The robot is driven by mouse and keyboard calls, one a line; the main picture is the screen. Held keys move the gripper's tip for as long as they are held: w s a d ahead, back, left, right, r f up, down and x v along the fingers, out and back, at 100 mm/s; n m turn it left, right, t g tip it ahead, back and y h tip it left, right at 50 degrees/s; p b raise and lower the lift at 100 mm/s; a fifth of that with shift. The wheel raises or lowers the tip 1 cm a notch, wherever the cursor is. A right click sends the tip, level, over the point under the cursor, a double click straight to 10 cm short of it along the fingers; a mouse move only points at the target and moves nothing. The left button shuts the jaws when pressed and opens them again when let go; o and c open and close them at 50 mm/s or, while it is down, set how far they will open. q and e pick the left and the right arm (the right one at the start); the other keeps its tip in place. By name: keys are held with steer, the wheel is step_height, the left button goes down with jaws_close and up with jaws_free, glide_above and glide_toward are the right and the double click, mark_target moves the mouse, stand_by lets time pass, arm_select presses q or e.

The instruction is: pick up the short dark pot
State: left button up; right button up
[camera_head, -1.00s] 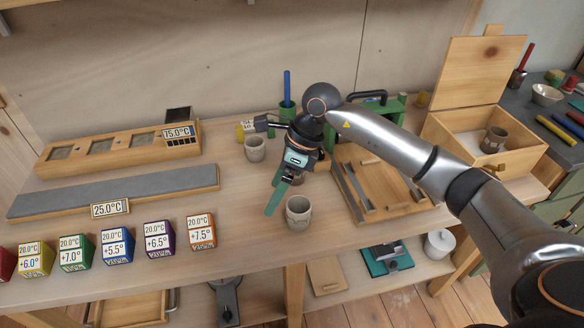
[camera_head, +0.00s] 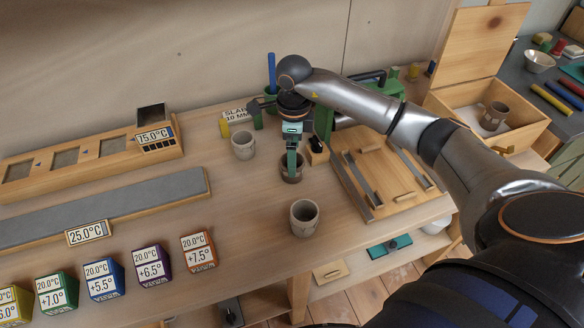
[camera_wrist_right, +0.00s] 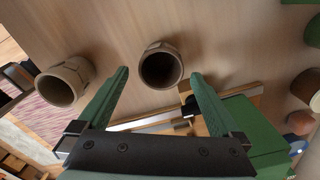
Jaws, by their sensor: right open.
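The short dark pot (camera_head: 292,170) stands on the wooden bench, a small brown-dark cup partly hidden by my right gripper (camera_head: 291,160). The gripper's green fingers point down at it from above. In the right wrist view the dark pot (camera_wrist_right: 161,66) shows its open mouth between the two spread green fingertips (camera_wrist_right: 160,76), with nothing gripped. I cannot tell how far the fingers reach down beside it. My left gripper is not in view.
A light pot (camera_head: 304,219) stands in front and a grey one (camera_head: 243,146) to the left. A wooden tray (camera_head: 385,175) lies to the right, with a green box behind. A brown mug (camera_head: 494,116) sits in the open wooden box (camera_head: 470,100). Labelled blocks line the front left.

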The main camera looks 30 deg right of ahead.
steer(key=shift+w+f+p, duration=0.1)
steer(key=shift+f+p, duration=0.25)
steer(key=shift+f, duration=2.4)
steer(key=c, duration=1.5)
steer(key=shift+r, duration=0.1)
